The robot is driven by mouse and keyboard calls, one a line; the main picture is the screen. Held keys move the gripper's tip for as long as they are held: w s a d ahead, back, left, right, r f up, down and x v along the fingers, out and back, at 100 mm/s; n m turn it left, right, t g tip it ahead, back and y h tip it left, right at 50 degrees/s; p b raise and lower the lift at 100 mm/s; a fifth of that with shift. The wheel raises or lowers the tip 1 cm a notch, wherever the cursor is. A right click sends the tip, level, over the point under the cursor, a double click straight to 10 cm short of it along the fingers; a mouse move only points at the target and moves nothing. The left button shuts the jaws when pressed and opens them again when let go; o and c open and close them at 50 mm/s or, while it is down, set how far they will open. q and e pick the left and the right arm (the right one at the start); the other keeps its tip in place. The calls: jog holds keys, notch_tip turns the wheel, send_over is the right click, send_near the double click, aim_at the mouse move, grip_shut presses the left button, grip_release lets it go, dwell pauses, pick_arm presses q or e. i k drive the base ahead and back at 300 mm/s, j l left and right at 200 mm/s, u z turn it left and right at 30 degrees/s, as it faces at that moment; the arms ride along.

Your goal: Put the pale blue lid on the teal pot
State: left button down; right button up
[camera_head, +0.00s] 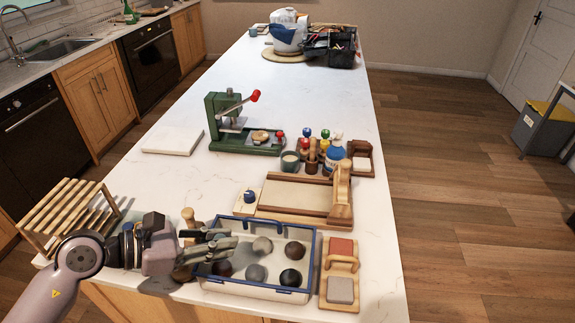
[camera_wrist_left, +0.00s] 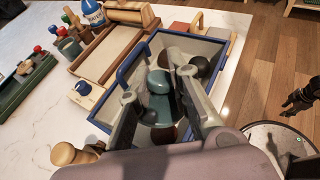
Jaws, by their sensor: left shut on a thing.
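My left gripper (camera_head: 224,242) reaches from the left over the near-left part of a blue-rimmed crate (camera_head: 262,290). In the left wrist view, its fingers (camera_wrist_left: 165,100) are closed about a rounded teal thing (camera_wrist_left: 157,82); whether this is the pot, the lid or something else I cannot tell. The fingers hide part of it, and it does not show clearly in the head view. A dark teal cup (camera_head: 290,162) with a pale inside stands farther back. I cannot pick out a pale blue lid for sure. A dark claw, probably my right gripper (camera_wrist_left: 299,99), shows at the right.
Several dark and grey round things, such as one dark ball (camera_head: 291,278), lie in the crate. A wooden tray with roller (camera_head: 300,195) lies behind it, a wooden rack (camera_head: 68,210) to the left, a green press (camera_head: 235,130) farther back. The counter left of the tray is mostly clear.

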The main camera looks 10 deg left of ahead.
aim_at(290, 157)
jog(key=i+j+z, duration=0.1)
jog(key=z, duration=0.35)
jog(key=i+j+z, duration=0.1)
jog(key=j+z, duration=0.45)
jog(key=z, duration=0.3)
